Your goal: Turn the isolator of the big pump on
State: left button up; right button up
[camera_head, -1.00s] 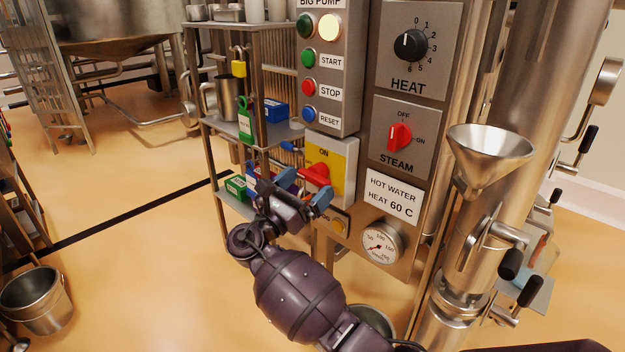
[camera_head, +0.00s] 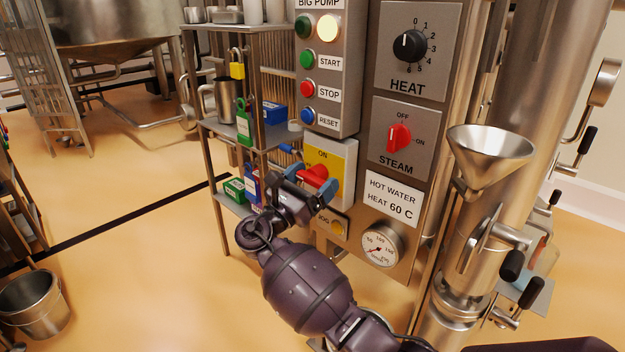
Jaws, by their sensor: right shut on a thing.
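The big pump's isolator is a red rotary handle (camera_head: 314,174) on a yellow plate (camera_head: 341,170) marked ON at its top. It sits below the grey BIG PUMP button box (camera_head: 329,75). My right gripper (camera_head: 312,181) is at the isolator, its blue-tipped fingers on either side of the red handle and shut on it. The handle points to the left, away from the ON mark. The gripper hides the lower part of the plate and any lower label. My left gripper is not in view.
Right of the isolator are the HEAT knob (camera_head: 409,46), the red STEAM knob (camera_head: 398,137) and a round gauge (camera_head: 382,246). A JOG button (camera_head: 337,228) sits just below. A steel funnel (camera_head: 490,155) stands at right. A shelf with padlocks stands behind at left.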

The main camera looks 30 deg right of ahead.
jog(key=shift+m+g, duration=0.3)
jog(key=shift+m, duration=0.2)
jog(key=shift+f+m+g, duration=0.25)
jog(key=shift+m+g, duration=0.85)
jog(key=shift+m, duration=1.1)
jog(key=shift+f+m+g, duration=0.2)
jog(key=shift+m+g, duration=0.9)
jog(key=shift+m, duration=1.1)
jog(key=o, duration=0.7)
jog(key=shift+a, duration=0.1)
jog(key=shift+c, duration=0.2)
jog(key=v, duration=1)
jog(key=shift+a+f, duration=0.3)
jog(key=shift+a, duration=0.05)
